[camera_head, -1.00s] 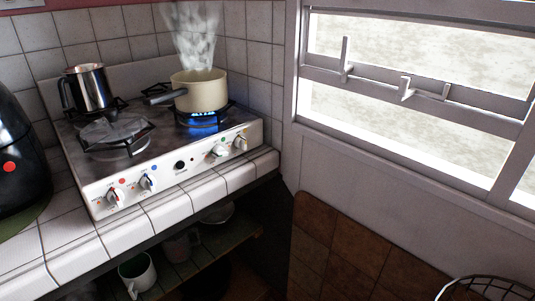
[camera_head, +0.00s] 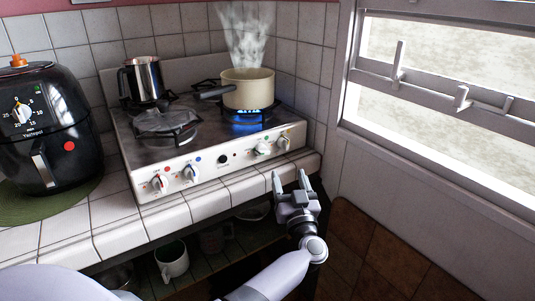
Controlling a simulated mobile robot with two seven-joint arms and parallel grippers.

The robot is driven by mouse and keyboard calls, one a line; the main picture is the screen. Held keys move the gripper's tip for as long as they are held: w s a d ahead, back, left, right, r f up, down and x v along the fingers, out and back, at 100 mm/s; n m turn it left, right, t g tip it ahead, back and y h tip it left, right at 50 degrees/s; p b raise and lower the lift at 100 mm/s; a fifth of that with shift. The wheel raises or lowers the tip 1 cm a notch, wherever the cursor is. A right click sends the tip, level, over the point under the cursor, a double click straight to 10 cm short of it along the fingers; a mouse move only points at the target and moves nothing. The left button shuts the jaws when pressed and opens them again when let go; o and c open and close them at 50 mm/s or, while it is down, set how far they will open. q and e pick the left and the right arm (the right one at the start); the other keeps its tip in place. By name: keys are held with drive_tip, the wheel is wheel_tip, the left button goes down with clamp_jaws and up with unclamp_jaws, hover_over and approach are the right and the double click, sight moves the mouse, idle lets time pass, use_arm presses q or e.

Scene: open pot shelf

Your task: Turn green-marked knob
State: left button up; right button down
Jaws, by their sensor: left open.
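The stove (camera_head: 150,151) has a white front panel with several white knobs. The green-marked knob (camera_head: 262,149) is on the right part of the panel, left of the yellow-marked knob (camera_head: 284,142). My left gripper (camera_head: 291,177) is open and empty, its two fingers pointing up toward the stove. It shows in front of the counter edge, below and right of the green-marked knob, apart from it. My right gripper is not in view.
A cream pot (camera_head: 247,92) steams over a lit blue flame on the back right burner. A metal pitcher (camera_head: 144,78) stands at the back left. A black air fryer (camera_head: 50,130) is on the left. A shelf below holds a mug (camera_head: 171,260). A window is at right.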

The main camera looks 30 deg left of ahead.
sight(266, 152)
use_arm(q)
drive_tip(key=w+a+r+g, duration=0.1)
drive_tip(key=a+g, duration=0.1)
drive_tip(key=a, duration=0.1)
drive_tip(key=w+a+n+g+y, duration=0.1)
drive_tip(key=a+g, duration=0.2)
drive_tip(key=w+a+r+n+g, duration=0.1)
drive_tip(key=w+a+g, duration=0.1)
drive_tip(key=a+g, duration=0.1)
drive_tip(key=shift+w+a+r+y, duration=0.1)
drive_tip(key=shift+a+r+y, duration=0.2)
drive_tip(key=shift+r+y, duration=0.1)
drive_tip(key=shift+f+n, duration=0.1)
drive_tip(key=shift+n, duration=0.2)
drive_tip(key=c, duration=1)
